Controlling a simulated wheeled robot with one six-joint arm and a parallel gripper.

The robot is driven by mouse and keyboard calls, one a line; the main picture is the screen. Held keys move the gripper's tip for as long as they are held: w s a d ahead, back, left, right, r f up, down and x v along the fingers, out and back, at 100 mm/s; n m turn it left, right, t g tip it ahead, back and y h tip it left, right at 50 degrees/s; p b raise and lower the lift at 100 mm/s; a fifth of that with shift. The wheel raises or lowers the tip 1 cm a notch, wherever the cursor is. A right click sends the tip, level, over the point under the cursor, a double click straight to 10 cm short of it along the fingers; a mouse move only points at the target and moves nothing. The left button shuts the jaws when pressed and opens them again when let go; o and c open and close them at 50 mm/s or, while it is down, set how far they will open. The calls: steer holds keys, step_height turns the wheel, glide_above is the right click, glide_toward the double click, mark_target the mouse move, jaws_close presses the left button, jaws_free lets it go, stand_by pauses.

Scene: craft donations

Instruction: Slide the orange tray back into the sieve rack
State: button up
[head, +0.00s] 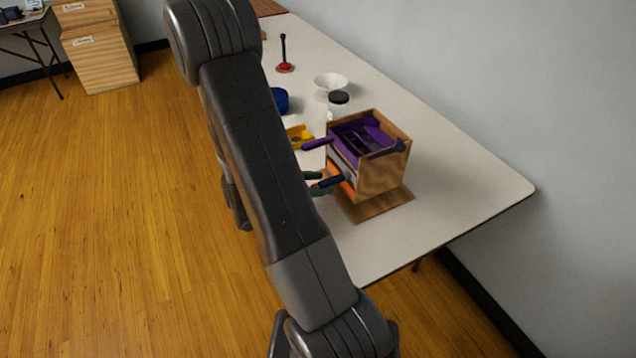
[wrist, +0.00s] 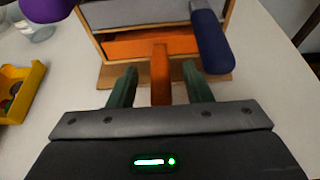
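The wooden sieve rack (head: 382,178) stands on a wooden base on the table. The orange tray (wrist: 150,46) is in its lowest slot; a strip of it shows at the rack's front in the head view (head: 334,168). How far out it sits is hard to tell. Its orange handle (wrist: 160,78) points toward me. My gripper (wrist: 160,84) is open, its green fingers on either side of that handle with gaps to both. In the head view my gripper (head: 317,183) is at the rack's front, partly hidden by my arm.
Above it are a grey tray (wrist: 145,12) with a dark blue handle (wrist: 212,42), close over the right finger, and a purple tray (head: 350,128) with a purple handle (head: 318,144). A yellow bin (wrist: 20,95) stands left. A white bowl (head: 330,79) and black-lidded jar (head: 338,98) are behind.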

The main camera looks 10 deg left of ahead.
steer(key=shift+a, duration=0.1)
steer(key=v, duration=1.3)
steer(key=shift+s+a, duration=0.2)
steer(key=shift+r, duration=0.1)
steer(key=x, duration=1.4)
steer(key=shift+a+r, duration=0.1)
steer(key=shift+r, duration=0.05)
steer(key=shift+s, duration=0.1)
steer(key=shift+a, duration=0.1)
